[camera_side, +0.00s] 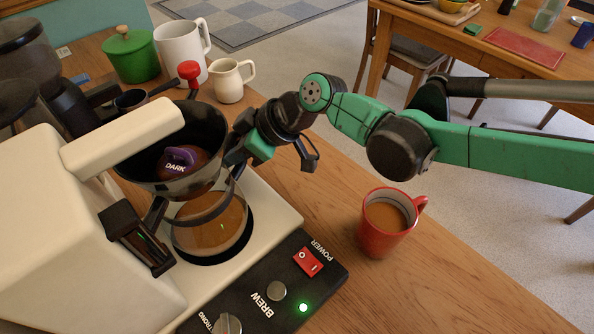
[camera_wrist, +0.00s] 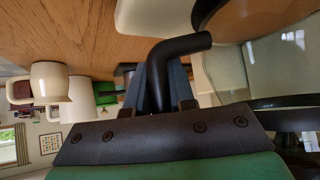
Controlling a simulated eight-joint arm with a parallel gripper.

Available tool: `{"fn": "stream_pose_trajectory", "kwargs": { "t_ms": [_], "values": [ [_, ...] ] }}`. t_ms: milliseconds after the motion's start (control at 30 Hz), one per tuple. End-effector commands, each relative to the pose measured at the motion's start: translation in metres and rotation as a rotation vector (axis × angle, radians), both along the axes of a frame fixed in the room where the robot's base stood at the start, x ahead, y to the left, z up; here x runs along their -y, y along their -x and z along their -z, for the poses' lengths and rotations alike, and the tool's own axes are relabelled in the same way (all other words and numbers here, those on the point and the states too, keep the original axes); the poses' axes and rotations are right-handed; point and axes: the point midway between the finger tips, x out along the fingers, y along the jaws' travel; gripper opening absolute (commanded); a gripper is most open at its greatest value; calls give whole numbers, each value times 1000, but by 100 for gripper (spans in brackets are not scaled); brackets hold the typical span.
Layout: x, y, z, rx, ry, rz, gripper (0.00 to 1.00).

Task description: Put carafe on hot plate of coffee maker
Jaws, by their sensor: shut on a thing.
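The glass carafe (camera_side: 208,228) with brown coffee is under the black brew basket of the cream coffee maker (camera_side: 60,215). It is over the dark round hot plate (camera_side: 222,258), whose rim shows below it. I cannot tell if its base touches the plate. My gripper (camera_side: 236,158) is beside the basket, shut on the carafe's black handle. The wrist view shows the bent handle (camera_wrist: 172,62) between the fingers (camera_wrist: 168,88), with the glass carafe (camera_wrist: 290,55) to the right. The basket hides the carafe's top in the side view.
A red mug of coffee (camera_side: 384,228) stands right of the coffee maker. A cream pitcher (camera_side: 229,82), white mug (camera_side: 180,48) and green pot (camera_side: 131,56) stand behind. The control panel with a red power switch (camera_side: 308,262) is at the front. The wooden counter at right is mostly clear.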

Motion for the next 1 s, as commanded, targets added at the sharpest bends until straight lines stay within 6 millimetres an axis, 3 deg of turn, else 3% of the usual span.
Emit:
{"fn": "stream_pose_trajectory", "kwargs": {
  "t_ms": [133, 167, 267, 667, 1000],
  "values": [
    [0, 0, 3, -1, -1, 1, 0],
    [0, 0, 4, 0, 0, 0, 22],
    [0, 0, 3, 0, 0, 0, 50],
    [1, 0, -2, 0, 0, 0, 51],
    [37, 6, -37, 0, 0, 1, 51]
  ]
}}
